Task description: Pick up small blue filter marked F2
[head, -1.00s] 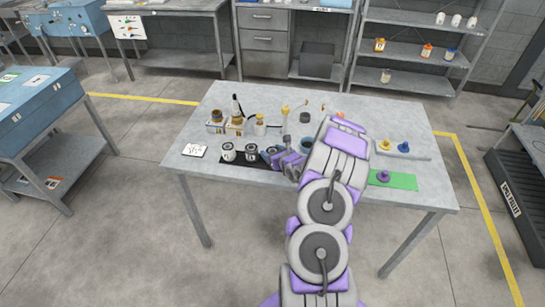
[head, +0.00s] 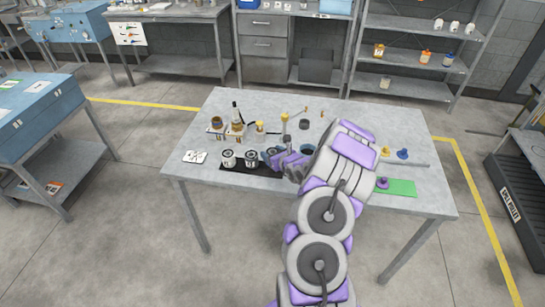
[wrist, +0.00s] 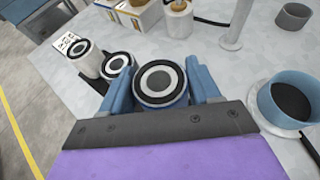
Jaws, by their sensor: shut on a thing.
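My gripper (wrist: 161,88) is shut on a small round filter (wrist: 160,80), which sits between its two blue fingers in the wrist view. The filter's end shows a pale ring, a dark ring and a grey centre, with a bluish side below. No marking on it can be read. In the head view my gripper (head: 284,160) is low over the table's front part, and the filter (head: 271,152) shows just left of it, partly hidden. I cannot tell whether the filter touches the mat. Two similar white filters stand to its left (head: 228,158) (head: 251,158).
A black mat (head: 232,168) lies under the filters on the grey table (head: 300,100). A blue cup (wrist: 286,104) stands close to the right of my gripper. A post (wrist: 238,25) and bottles are behind. A green mat (head: 403,187) lies at the right.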

